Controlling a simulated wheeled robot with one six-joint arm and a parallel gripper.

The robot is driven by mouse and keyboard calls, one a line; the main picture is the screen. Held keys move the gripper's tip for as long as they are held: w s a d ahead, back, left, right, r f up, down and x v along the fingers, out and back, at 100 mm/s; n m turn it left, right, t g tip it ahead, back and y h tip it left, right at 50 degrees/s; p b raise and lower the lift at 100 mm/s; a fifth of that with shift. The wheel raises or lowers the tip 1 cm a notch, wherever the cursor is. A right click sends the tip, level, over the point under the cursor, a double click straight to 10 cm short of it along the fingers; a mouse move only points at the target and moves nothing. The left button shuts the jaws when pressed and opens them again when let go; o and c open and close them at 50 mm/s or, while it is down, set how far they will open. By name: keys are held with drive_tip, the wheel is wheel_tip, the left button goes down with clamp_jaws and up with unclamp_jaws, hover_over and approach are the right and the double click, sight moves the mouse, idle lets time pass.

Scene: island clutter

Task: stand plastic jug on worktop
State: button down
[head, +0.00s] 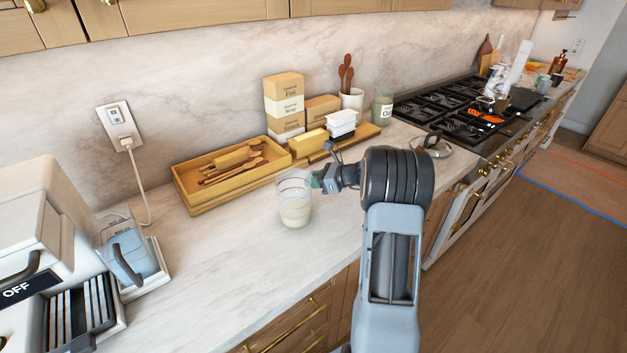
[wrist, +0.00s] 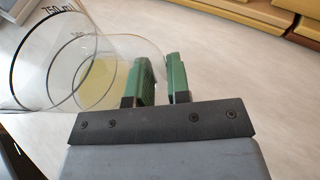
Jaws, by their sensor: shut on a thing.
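The clear plastic jug (head: 294,208) holds some pale liquid and looks upright over the marble worktop (head: 235,265), in the middle of the head view. I cannot tell whether its base touches the worktop or is just above it. In the wrist view the jug (wrist: 72,62) fills the upper left, with its 750 ml mark near the rim. My gripper (head: 318,181) is at the jug's right side, shut on it. The green fingers (wrist: 162,80) show a narrow gap in the wrist view; the exact part held is unclear.
A wooden tray (head: 190,190) with utensils and several boxes (head: 284,103) stand behind the jug. A white appliance (head: 35,230) and a blue-grey container (head: 130,260) are at left. A glass lid (head: 432,146) and the stove (head: 460,108) are at right. The worktop left of the jug is clear.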

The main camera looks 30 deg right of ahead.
drive_tip(key=shift+f, duration=0.15)
drive_tip(key=c, duration=1.1)
unclamp_jaws()
drive_tip(key=shift+r, duration=0.3)
drive_tip(key=shift+s+d, duration=0.25)
drive_tip(key=shift+d, duration=0.1)
drive_tip(key=b+v, duration=0.1)
drive_tip(key=v, duration=1)
drive_tip(key=shift+r+b, duration=0.1)
drive_tip(key=shift+b, duration=0.2)
